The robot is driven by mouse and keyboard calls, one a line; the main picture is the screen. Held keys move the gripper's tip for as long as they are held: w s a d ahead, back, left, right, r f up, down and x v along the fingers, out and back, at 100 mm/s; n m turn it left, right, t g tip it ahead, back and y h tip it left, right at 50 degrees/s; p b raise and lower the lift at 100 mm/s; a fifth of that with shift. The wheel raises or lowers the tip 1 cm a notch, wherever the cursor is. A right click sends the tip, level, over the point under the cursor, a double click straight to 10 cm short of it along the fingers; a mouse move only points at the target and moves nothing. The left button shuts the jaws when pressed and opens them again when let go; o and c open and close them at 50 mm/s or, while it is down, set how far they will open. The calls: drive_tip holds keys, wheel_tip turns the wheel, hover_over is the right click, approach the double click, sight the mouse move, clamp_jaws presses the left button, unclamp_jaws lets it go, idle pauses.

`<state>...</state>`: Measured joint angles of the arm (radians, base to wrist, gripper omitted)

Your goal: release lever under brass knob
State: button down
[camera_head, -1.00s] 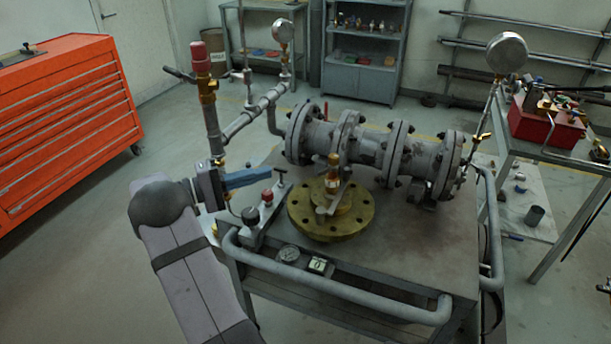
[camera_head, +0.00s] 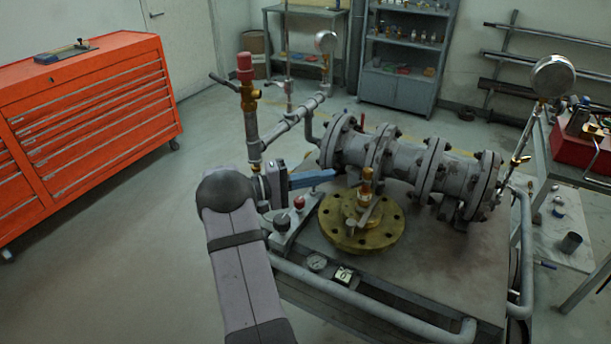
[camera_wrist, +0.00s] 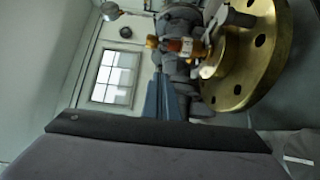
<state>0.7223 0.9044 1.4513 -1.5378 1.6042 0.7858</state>
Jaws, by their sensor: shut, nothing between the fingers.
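A brass fitting with an orange-brown middle (camera_head: 366,186) stands upright on a round brass flange (camera_head: 340,236); I take it as the brass knob. A short grey lever (camera_head: 369,214) slants beside its foot. In the wrist view the knob (camera_wrist: 185,46) lies sideways, with the flange (camera_wrist: 262,72) to its right. My gripper (camera_head: 332,175) has blue fingers, shut and empty, pointing right, a little left of the knob and apart from it in the picture. The fingers (camera_wrist: 163,82) also show in the wrist view; depth to the knob is unclear.
A grey flanged pipe (camera_head: 405,160) lies behind the brass flange. A standing pipe with a red cap (camera_head: 245,68) rises behind my arm. A small block with a red button (camera_head: 299,203) sits below my gripper. A tube rail (camera_head: 390,316) runs along the cart's front.

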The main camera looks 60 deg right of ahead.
sight(361, 183)
drive_tip(key=shift+s+a+p, duration=0.2)
drive_tip(key=shift+s+p, duration=0.85)
drive_tip(key=shift+s, duration=1.4)
drive_tip(key=shift+s+a+n+t+h+b, duration=0.35)
drive_tip(key=shift+n+t+h+b, duration=0.25)
drive_tip(key=shift+t, duration=0.2)
drive_tip(key=s+a+n+t+b, duration=0.1)
drive_tip(key=b, duration=0.2)
drive_tip(key=s+t+h+b, duration=0.1)
drive_tip(key=s+b, duration=0.1)
drive_tip(key=b, duration=0.1)
drive_tip(key=shift+a+n+h, duration=0.3)
drive_tip(key=shift+a+n, duration=0.05)
drive_tip(key=shift+n, duration=0.05)
drive_tip(key=shift+w, duration=0.15)
